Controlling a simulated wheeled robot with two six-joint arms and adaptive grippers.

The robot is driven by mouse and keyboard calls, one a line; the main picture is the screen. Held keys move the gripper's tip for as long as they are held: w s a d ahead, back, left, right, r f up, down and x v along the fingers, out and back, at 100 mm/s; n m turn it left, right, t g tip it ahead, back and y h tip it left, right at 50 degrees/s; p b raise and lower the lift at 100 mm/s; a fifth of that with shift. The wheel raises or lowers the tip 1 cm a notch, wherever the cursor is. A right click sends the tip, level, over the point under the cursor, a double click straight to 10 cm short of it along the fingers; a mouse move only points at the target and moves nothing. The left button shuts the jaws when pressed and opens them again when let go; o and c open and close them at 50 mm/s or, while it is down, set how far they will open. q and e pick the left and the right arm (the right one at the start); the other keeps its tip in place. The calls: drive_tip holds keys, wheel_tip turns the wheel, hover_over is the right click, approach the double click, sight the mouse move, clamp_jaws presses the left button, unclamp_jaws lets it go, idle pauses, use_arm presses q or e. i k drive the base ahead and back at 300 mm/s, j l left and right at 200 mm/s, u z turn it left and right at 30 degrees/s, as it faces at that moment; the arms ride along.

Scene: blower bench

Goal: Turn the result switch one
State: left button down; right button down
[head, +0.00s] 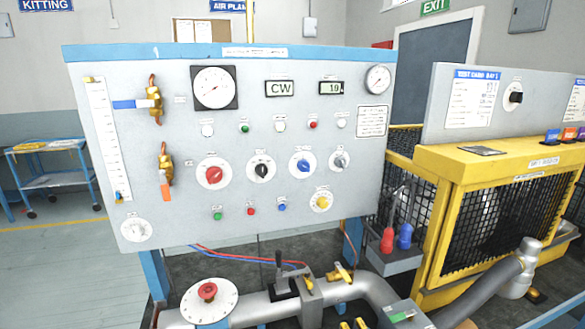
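A grey upright control panel (235,135) with a blue top edge fills the middle of the head view. It carries several round knobs on white dials: red (214,174), black (262,169), blue (302,164), silver (339,160) and yellow (321,202). A white knob (136,229) sits at its lower left. A black rotary switch (515,97) on a round white plate is on the second grey panel (445,95) at right, beside a test card (475,103). The switch labels are too small to read, so I cannot tell which is the result switch. Neither gripper is in view.
A yellow mesh-sided cage (440,160) stands at right. A bin (397,261) holds red and blue fittings. A blue cart (50,170) is at left, with clear floor near it.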

sight(517, 97)
drive_tip(key=z, duration=1.55)
